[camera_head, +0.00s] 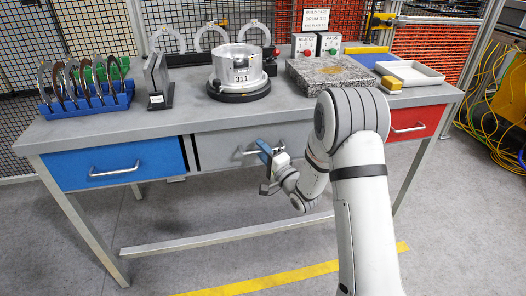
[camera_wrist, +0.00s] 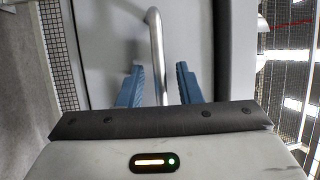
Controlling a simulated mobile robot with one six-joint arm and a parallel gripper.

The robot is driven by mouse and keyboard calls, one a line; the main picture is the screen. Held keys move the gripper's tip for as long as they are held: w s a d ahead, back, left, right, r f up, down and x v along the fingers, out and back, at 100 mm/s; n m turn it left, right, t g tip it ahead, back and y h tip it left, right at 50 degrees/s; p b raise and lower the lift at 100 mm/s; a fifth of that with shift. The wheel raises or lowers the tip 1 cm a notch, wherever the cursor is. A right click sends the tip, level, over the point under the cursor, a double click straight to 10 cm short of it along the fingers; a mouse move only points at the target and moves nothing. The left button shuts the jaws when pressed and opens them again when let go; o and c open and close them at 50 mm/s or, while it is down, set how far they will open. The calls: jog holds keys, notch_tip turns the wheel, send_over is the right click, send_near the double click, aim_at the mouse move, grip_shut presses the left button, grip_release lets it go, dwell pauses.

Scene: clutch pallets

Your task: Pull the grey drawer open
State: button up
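The grey drawer (camera_head: 222,150) is in the middle of the workbench front, between a blue and a red drawer. Its metal bar handle (camera_head: 243,152) is partly hidden behind my gripper (camera_head: 268,153). In the wrist view, the grey drawer front (camera_wrist: 105,40) fills much of the background and the handle (camera_wrist: 156,45) runs down between the blue fingers of my gripper (camera_wrist: 160,68). The fingers are apart, with a visible gap on each side of the bar. The drawer looks shut or nearly so; I cannot tell exactly.
The blue drawer (camera_head: 115,165) is at left and the red drawer (camera_head: 415,122) at right. The bench top (camera_head: 190,108) holds a disc rack (camera_head: 88,100), a round fixture marked 311 (camera_head: 238,72), a granite plate (camera_head: 330,75) and a white tray (camera_head: 410,73). The floor in front is clear.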

jog(key=shift+d, duration=0.1)
grip_shut()
jog(key=shift+s, duration=0.1)
dwell(0.3)
